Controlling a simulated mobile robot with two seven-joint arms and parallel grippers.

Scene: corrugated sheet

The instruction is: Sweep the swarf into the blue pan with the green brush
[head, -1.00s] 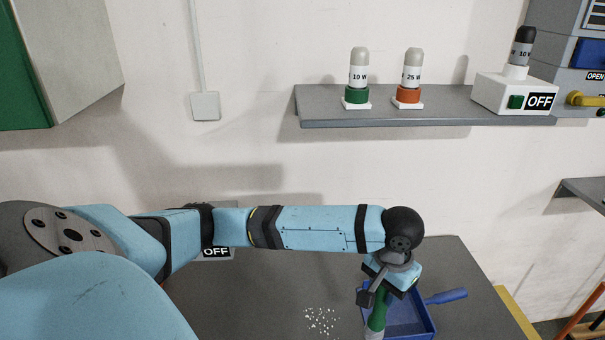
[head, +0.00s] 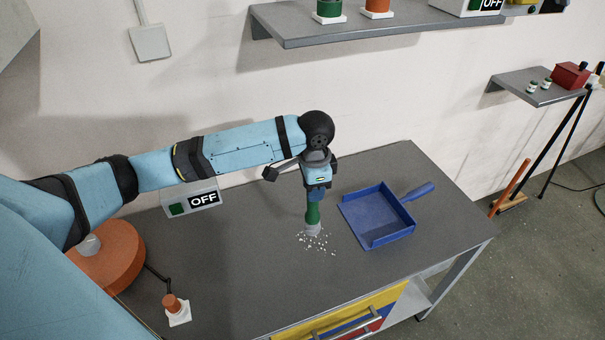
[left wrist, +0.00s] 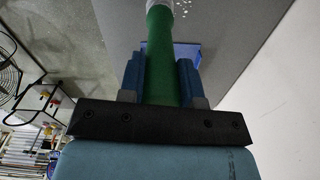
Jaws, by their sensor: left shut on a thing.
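The green brush (head: 313,214) is upright in my left gripper (head: 316,193), with its pale bristle end down at the swarf. In the left wrist view, the two fingers (left wrist: 160,82) close on the green handle (left wrist: 166,58) from both sides. The swarf (head: 322,243) is a scatter of small pale bits on the grey bench, around and right of the bristles; a few bits show in the left wrist view (left wrist: 181,12). The blue pan (head: 380,214) lies flat to the right of the swarf, its handle pointing right. My right gripper is not in view.
A box marked OFF (head: 191,199) stands at the back of the bench (head: 250,265). An orange disc (head: 108,255) and a small orange-topped piece on a white base (head: 176,309) are at left. A wall shelf (head: 350,27) hangs above. Bench space right of the pan is clear.

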